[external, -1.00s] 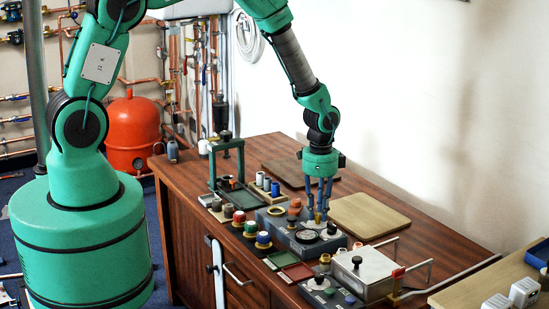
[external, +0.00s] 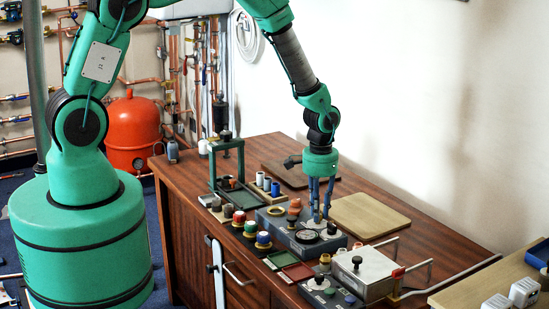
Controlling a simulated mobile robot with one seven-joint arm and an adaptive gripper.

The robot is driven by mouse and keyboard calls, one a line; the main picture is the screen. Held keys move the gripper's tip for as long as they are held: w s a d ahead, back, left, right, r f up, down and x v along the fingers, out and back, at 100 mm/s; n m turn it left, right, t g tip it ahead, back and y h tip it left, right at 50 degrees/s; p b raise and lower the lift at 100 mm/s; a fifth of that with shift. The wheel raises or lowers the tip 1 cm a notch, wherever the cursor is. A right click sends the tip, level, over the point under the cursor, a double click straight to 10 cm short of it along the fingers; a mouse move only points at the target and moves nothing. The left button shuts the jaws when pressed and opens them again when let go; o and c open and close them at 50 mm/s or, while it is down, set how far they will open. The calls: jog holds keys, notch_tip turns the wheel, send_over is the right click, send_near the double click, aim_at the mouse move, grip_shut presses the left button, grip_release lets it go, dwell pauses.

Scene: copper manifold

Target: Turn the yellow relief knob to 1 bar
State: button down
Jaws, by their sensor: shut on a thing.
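My gripper (external: 319,216) points straight down at a grey block (external: 272,224) on the wooden cabinet top. Its blue-grey fingers are shut on the yellow relief knob, which they hide almost wholly. A round dial (external: 307,236) with a dark rim sits on the block just in front of the fingers. Its reading is too small to make out, and so is any scale around the knob.
A brown knob-shaped piece (external: 295,207) stands close left of the fingers. A wooden board (external: 369,216) lies to the right. A silver box (external: 365,272) with a black knob is in front. Several coloured capped cylinders (external: 239,217) and a green frame (external: 212,168) stand left.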

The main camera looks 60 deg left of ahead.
jog(key=n, duration=0.6)
jog(key=shift+w+a+r+n, duration=0.1)
jog(key=shift+w+r+n, duration=0.05)
jog(key=shift+w+n, duration=0.15)
jog(key=n, duration=0.6)
jog(key=shift+s+a+n, duration=0.1)
jog(key=shift+n, duration=0.2)
jog(key=c, duration=1.6)
grip_release()
jog(key=shift+o, duration=0.2)
jog(key=shift+s, duration=0.15)
notch_tip(320, 180, up, 12)
